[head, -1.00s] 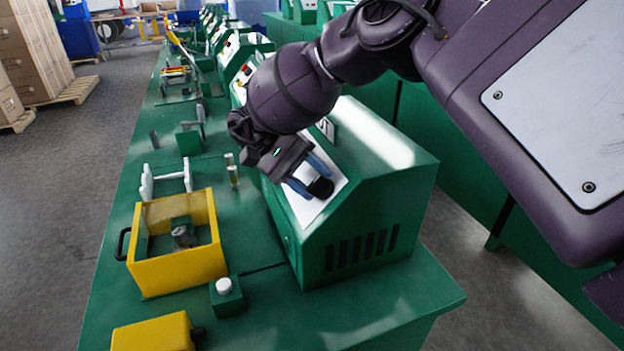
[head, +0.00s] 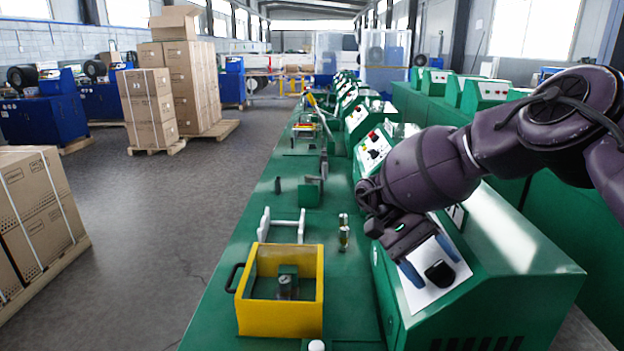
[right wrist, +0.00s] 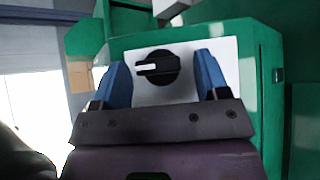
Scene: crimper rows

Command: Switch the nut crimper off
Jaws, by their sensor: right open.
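The nut crimper is a green cabinet (head: 500,235) at the right in the head view. Its sloped white panel (head: 418,297) carries a black rotary knob (head: 440,274). In the right wrist view the knob (right wrist: 160,68) has a white pointer mark pointing left. My right gripper (head: 432,262) is open in front of the panel, its two blue fingers apart. In the right wrist view the knob shows between the fingers of my right gripper (right wrist: 162,64), with a gap on each side. I see no finger touching it. My left gripper is not in view.
A yellow open box (head: 281,328) with a gauge inside and a white-ended stand (head: 282,226) sit on the green bench (head: 215,325) left of the crimper. More green machines (head: 372,152) line the bench behind. Stacked cartons (head: 150,105) stand on the floor at left.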

